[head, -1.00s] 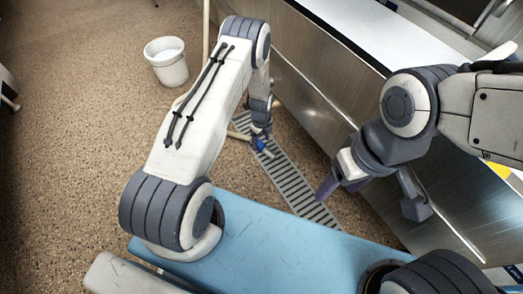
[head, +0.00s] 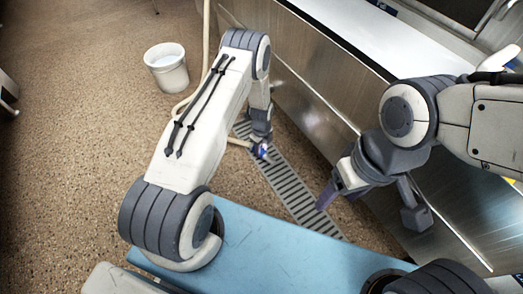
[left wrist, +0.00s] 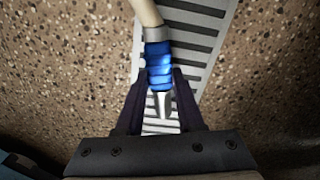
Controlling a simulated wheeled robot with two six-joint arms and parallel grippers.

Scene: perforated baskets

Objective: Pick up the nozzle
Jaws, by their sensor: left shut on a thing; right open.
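The nozzle (left wrist: 159,66) has a blue ribbed grip, a grey metal collar and a tip, and hangs on the end of a cream hose (left wrist: 146,12). In the left wrist view my left gripper (left wrist: 160,82) is shut on it, one dark finger on each side. In the head view the nozzle (head: 263,150) is a small blue patch at my left gripper (head: 260,145), above the floor grate, partly hidden by the gripper. My right gripper (head: 368,210) is open and empty near the steel counter's front.
A slotted drain grate (head: 295,190) runs along the speckled floor beside the steel counter (head: 310,90). A white bucket (head: 167,72) stands at the upper left, with the hose (head: 206,40) rising near it. Open floor lies to the left.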

